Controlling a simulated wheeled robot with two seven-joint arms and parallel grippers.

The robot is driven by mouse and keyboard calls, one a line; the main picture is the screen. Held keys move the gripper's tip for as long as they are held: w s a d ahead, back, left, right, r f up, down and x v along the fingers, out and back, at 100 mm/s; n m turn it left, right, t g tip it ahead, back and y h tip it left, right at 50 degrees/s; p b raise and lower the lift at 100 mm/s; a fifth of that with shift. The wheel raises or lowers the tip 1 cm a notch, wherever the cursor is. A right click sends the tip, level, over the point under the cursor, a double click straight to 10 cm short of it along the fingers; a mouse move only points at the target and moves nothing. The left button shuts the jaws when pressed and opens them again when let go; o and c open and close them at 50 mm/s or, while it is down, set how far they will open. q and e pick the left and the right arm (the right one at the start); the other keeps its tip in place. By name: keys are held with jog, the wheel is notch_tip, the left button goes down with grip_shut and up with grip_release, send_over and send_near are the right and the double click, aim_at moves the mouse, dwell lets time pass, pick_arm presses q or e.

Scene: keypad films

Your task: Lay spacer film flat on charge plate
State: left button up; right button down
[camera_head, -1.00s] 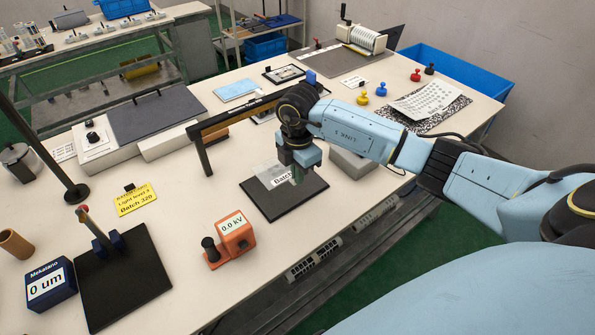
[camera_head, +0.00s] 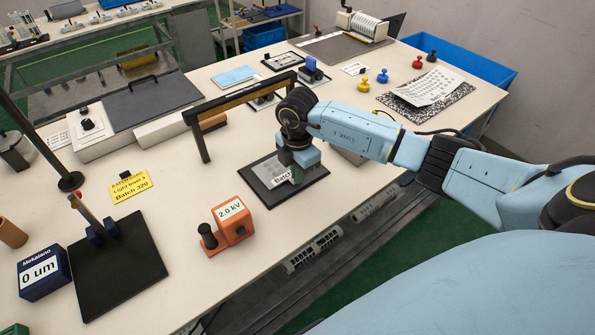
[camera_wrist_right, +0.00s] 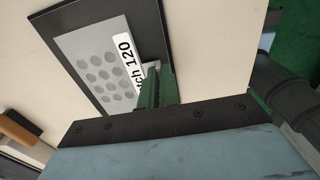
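The spacer film (camera_head: 270,174) is a grey translucent sheet with a white "Batch" label. It lies over the black charge plate (camera_head: 312,180) and looks flat or nearly so. The right wrist view shows the film (camera_wrist_right: 92,70) with rows of grey dots and the label "120", inside the dark border of the plate (camera_wrist_right: 150,25). My right gripper (camera_head: 296,178) points down at the film's label end. Its green fingers (camera_wrist_right: 157,82) look shut on the film's edge; the fingertips partly cover the label. My left gripper is not in view.
An orange meter (camera_head: 232,222) reading 2.0 kV stands left of the plate. A black-and-wood frame (camera_head: 240,102) stands behind it. A black stand base (camera_head: 120,265) and a "0 um" box (camera_head: 43,273) are at front left. The table's front edge is close to the plate.

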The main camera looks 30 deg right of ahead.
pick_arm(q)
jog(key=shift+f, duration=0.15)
pick_arm(e)
jog(key=shift+f, duration=0.4)
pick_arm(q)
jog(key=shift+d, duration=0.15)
pick_arm(e)
jog(key=c, duration=1.6)
grip_release()
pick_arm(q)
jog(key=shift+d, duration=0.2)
pick_arm(e)
jog(key=shift+o, duration=0.2)
jog(key=shift+r, duration=0.25)
notch_tip(320, 180, up, 7)
jog(key=shift+p, duration=0.35)
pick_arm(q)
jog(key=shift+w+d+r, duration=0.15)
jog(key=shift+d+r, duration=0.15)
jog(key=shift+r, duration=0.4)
pick_arm(e)
notch_tip(320, 180, up, 6)
jog(key=shift+f, duration=0.1)
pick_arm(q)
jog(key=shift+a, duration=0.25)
